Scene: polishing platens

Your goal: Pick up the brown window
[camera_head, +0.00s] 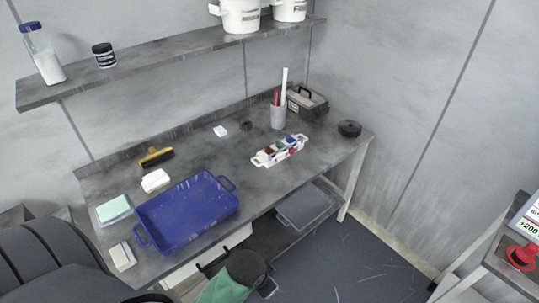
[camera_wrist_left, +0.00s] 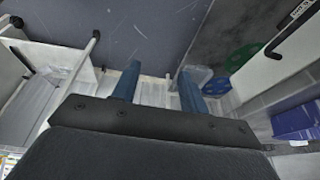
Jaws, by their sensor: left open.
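A small white rack (camera_head: 279,151) with several coloured pieces stands on the grey workbench in the head view, right of the middle. A brownish-red piece (camera_head: 268,151) sits toward its left end; it is too small to tell for sure whether it is the brown window. Teal, blue and red pieces sit beside it. My left gripper (camera_wrist_left: 158,78) shows in the left wrist view, its two blue fingers apart with nothing held between them. It points toward the floor area, and the rack is not recognisable in that view. My right gripper is in neither view.
A large blue tray (camera_head: 187,211) lies at the front left of the bench (camera_head: 225,160). A cup with sticks (camera_head: 278,117) and a dark toolbox (camera_head: 307,102) stand behind the rack. A black round object (camera_head: 349,129) sits right of it. A shelf (camera_head: 170,62) hangs above.

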